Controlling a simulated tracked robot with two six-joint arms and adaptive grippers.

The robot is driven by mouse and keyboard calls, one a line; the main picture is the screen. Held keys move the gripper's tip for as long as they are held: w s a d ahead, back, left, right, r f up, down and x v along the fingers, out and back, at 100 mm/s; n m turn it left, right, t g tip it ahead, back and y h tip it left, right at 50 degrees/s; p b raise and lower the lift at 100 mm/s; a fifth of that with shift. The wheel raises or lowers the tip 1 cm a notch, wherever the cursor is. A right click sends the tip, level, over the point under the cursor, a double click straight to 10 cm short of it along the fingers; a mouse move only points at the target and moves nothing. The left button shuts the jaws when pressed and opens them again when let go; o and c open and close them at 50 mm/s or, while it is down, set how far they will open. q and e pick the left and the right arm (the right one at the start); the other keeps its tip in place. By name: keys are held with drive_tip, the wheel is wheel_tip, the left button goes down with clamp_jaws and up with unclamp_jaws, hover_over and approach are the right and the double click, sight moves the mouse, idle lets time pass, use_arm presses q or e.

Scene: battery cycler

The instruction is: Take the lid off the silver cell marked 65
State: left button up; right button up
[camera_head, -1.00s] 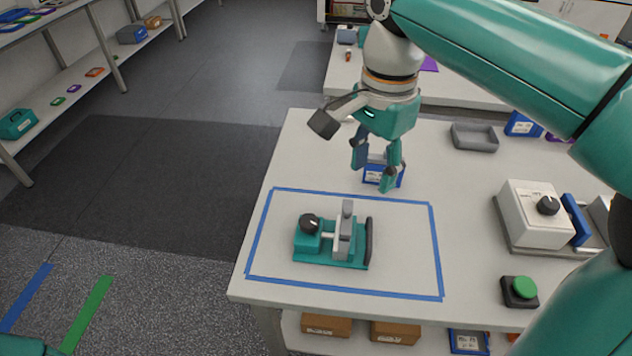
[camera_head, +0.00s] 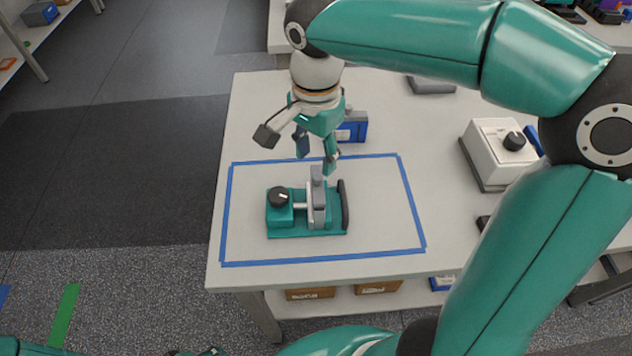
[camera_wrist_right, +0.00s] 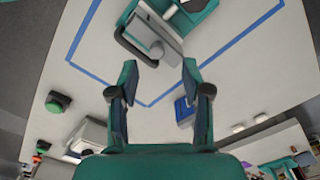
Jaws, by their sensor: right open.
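A grey, silver-looking cell (camera_head: 317,205) stands upright in a teal clamp fixture (camera_head: 283,228) with a black knob (camera_head: 280,197). A lighter grey piece (camera_head: 316,175) juts up at its top; I cannot tell whether this is the lid, and no marking 65 is readable. The cell also shows in the right wrist view (camera_wrist_right: 143,33), ahead of the fingertips. My right gripper (camera_head: 317,153) is open and empty, just behind and above the cell, apart from it. Its two fingers show spread in the wrist view (camera_wrist_right: 160,72).
Blue tape (camera_head: 330,258) outlines the area around the fixture on the pale table (camera_head: 390,140). A blue box (camera_head: 352,130) stands behind the gripper. A white device with a black knob (camera_head: 492,152) is at the right. The taped area right of the fixture is clear.

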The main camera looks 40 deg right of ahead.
sight(318, 176)
drive_tip(key=shift+s+d+f, duration=0.1)
drive_tip(key=shift+s+f, duration=0.05)
drive_tip(key=shift+f, duration=2.7)
drive_tip(key=shift+s, duration=0.1)
clamp_jaws()
